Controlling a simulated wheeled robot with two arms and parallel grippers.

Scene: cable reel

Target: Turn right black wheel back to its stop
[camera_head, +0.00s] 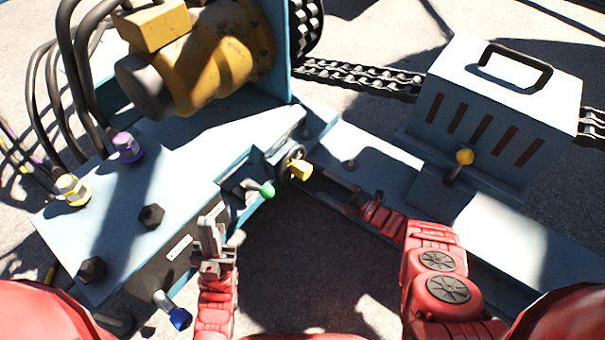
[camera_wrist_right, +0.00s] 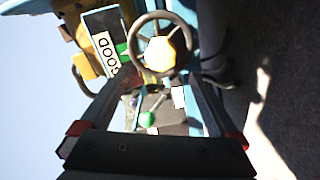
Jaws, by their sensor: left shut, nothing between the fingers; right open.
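The black wheel (camera_head: 286,159) with a yellow centre knob stands upright on the front of the blue machine, in the middle of the head view. In the right wrist view its dark round rim (camera_wrist_right: 136,33) faces me. My right gripper (camera_wrist_right: 163,75) is open, and its two fingers point toward the wheel from both sides. I cannot tell whether they touch the rim. In the head view the right gripper (camera_head: 335,187) is dark and partly lost in shadow, just right of the wheel. My left gripper (camera_head: 208,228) is shut and empty, left of and below the wheel.
A green-knobbed lever (camera_head: 267,190) sits just left of the wheel. Black hex knobs (camera_head: 151,215) and a blue-tipped fitting (camera_head: 179,318) are near the left gripper. A grey box (camera_head: 490,110) with a yellow-knobbed lever (camera_head: 464,157) stands right. A "GOOD" label (camera_wrist_right: 107,52) shows beside the wheel.

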